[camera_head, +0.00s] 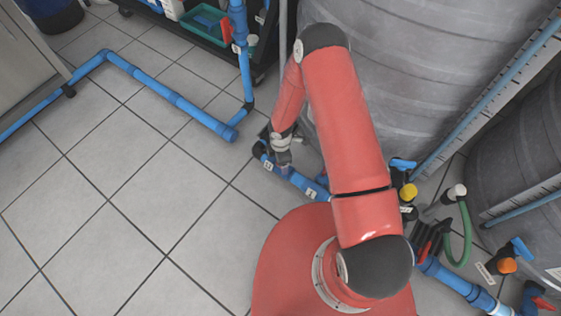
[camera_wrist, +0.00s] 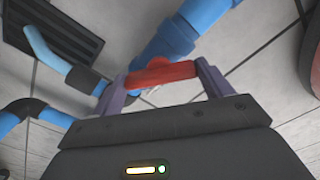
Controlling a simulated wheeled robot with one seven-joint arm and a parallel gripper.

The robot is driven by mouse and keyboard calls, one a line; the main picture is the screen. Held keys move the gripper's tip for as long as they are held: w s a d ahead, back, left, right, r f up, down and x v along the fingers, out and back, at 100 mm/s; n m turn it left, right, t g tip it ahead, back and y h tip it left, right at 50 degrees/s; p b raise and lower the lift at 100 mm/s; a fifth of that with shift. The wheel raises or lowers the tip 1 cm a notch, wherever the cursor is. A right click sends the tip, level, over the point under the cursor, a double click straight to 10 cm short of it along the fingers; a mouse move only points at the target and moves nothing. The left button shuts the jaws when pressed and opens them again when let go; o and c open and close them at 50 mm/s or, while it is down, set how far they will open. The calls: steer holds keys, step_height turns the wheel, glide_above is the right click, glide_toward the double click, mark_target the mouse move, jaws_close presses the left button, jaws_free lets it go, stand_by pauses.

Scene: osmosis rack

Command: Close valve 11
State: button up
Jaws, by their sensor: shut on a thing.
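My gripper (camera_wrist: 161,74) is shut on a red valve handle (camera_wrist: 158,73), with one finger at each end of it. The handle lies crosswise just in front of a blue pipe (camera_wrist: 178,36), by a blue pipe fitting. In the head view my gripper (camera_head: 281,157) reaches down to the low blue pipe (camera_head: 290,178) near the floor, and hides the handle there. White tags sit on this pipe, but their numbers are too small to read, so I cannot confirm which one is valve 11.
Large grey ribbed tanks (camera_head: 430,65) stand close behind and right of my arm. Another blue pipe (camera_head: 170,95) runs over the floor at left. A dark cart with a green tray (camera_head: 204,24) is at the back. Tiled floor (camera_head: 130,190) is clear at left.

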steer(key=m+b, duration=0.3)
steer(key=m, duration=0.2)
steer(key=shift+f+m+b, duration=0.15)
steer(key=shift+m+b, duration=0.15)
steer(key=shift+b, duration=0.05)
steer(key=m+b, duration=0.2)
steer(key=m, duration=0.2)
steer(key=shift+d+m, duration=0.1)
steer(key=shift+m, duration=0.5)
steer(key=o, duration=1)
steer(key=shift+r, duration=0.2)
step_height(320, 180, up, 8)
steer(key=shift+f+p, duration=0.15)
steer(key=shift+p, duration=0.35)
